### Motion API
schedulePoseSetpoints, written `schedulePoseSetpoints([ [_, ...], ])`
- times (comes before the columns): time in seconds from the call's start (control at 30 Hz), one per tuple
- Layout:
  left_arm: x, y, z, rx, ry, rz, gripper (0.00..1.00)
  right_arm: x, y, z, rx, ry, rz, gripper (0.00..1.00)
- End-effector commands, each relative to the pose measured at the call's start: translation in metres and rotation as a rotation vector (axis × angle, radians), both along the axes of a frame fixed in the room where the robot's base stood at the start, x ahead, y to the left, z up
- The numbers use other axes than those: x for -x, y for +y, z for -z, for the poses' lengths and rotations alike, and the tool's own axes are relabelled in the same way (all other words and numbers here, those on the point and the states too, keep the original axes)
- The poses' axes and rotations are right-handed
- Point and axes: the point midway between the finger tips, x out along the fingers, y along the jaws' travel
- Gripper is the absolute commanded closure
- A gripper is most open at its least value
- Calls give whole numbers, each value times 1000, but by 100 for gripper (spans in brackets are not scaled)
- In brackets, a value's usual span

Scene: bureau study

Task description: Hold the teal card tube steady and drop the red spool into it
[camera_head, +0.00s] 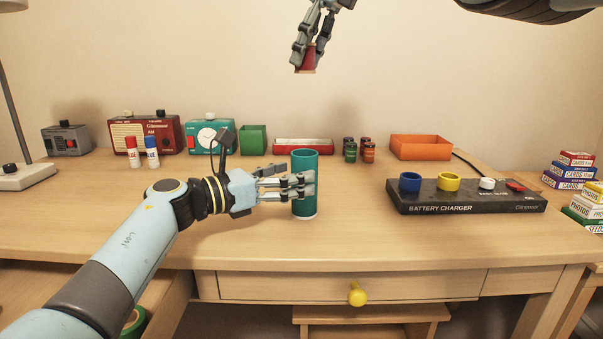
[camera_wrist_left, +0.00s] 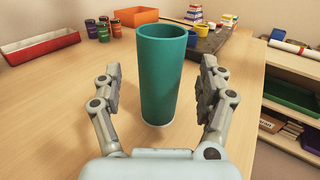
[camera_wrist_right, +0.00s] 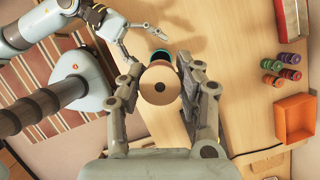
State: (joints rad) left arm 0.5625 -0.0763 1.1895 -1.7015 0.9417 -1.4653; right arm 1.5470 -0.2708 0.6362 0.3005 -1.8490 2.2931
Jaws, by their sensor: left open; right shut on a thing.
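The teal card tube (camera_head: 305,205) stands upright on the desk. It also shows in the left wrist view (camera_wrist_left: 160,75), between the spread fingers of my left gripper (camera_wrist_left: 160,88). My left gripper (camera_head: 290,187) is open around the tube, with a visible gap on each side. My right gripper (camera_head: 311,52) is high above the desk, over the tube, shut on the red spool (camera_head: 306,66). In the right wrist view the spool's pale round end (camera_wrist_right: 160,86) sits between the fingers of my right gripper (camera_wrist_right: 163,78) and hides most of the tube.
A black battery charger (camera_head: 465,200) with a blue ring and a yellow ring lies right of the tube. An orange box (camera_head: 421,147), small jars (camera_head: 367,152), a red tray (camera_head: 303,145) and a green box (camera_head: 253,139) stand behind. Desk in front of the tube is clear.

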Motion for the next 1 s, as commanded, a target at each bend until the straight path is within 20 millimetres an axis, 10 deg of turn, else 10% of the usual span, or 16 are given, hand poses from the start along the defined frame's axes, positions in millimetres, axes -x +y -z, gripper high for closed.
schedulePoseSetpoints([
  [0.6,-19,-28,0,0,0,0,26,0,0,0,0,0,0,89],
  [1.0,-19,-28,0,-1,1,0,78,0,0,0,0,0,0,89],
])
